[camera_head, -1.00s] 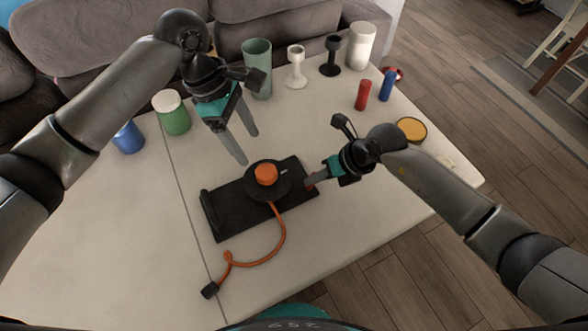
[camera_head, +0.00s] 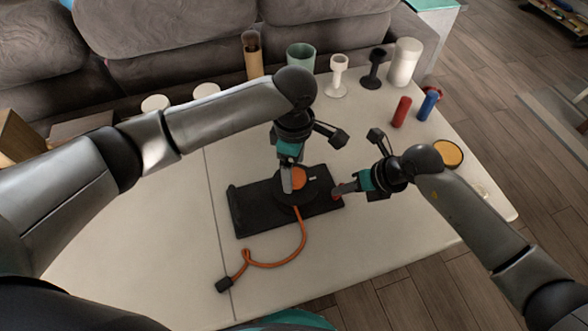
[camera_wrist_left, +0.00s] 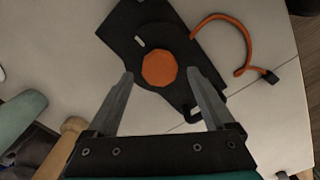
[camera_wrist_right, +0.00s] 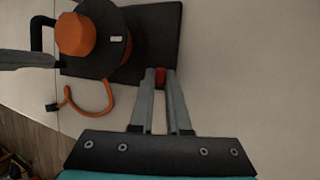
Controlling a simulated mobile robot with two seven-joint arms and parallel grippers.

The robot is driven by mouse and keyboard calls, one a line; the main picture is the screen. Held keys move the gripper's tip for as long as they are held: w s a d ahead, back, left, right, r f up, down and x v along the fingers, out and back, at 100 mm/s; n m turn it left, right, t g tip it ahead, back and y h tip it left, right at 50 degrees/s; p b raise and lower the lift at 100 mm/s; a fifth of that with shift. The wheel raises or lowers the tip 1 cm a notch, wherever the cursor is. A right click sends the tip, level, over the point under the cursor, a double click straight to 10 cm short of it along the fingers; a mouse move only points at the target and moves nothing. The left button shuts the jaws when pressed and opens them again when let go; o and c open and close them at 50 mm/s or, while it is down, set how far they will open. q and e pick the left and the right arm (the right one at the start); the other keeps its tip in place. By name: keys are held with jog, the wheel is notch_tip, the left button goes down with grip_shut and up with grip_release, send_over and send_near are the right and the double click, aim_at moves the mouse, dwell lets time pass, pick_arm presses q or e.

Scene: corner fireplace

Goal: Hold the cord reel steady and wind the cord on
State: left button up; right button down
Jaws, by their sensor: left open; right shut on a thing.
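The cord reel has a flat black base (camera_head: 252,206), a black disc (camera_head: 314,192) and a faceted orange knob (camera_head: 299,178) on top. An orange cord (camera_head: 284,259) runs from the disc in a loose curve over the table to a black plug (camera_head: 223,285). My left gripper (camera_head: 287,188) is open at the knob; in the left wrist view its fingers lie either side of the orange knob (camera_wrist_left: 159,69), apart from it. My right gripper (camera_head: 337,191) is shut on a red tab (camera_wrist_right: 160,77) at the base's right edge. The left arm partly covers the knob.
Behind the reel stand a green cup (camera_head: 301,57), a white goblet (camera_head: 338,76), a black goblet (camera_head: 373,69) and a white cylinder (camera_head: 404,63). Red (camera_head: 401,111) and blue (camera_head: 429,104) cylinders stand right. The front-left table (camera_head: 150,255) is clear.

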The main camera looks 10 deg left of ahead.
pick_arm(q)
jog(key=shift+f, duration=0.8)
jog(key=shift+c, duration=0.3)
jog(key=c, duration=1.3)
jog(key=shift+m, duration=0.3)
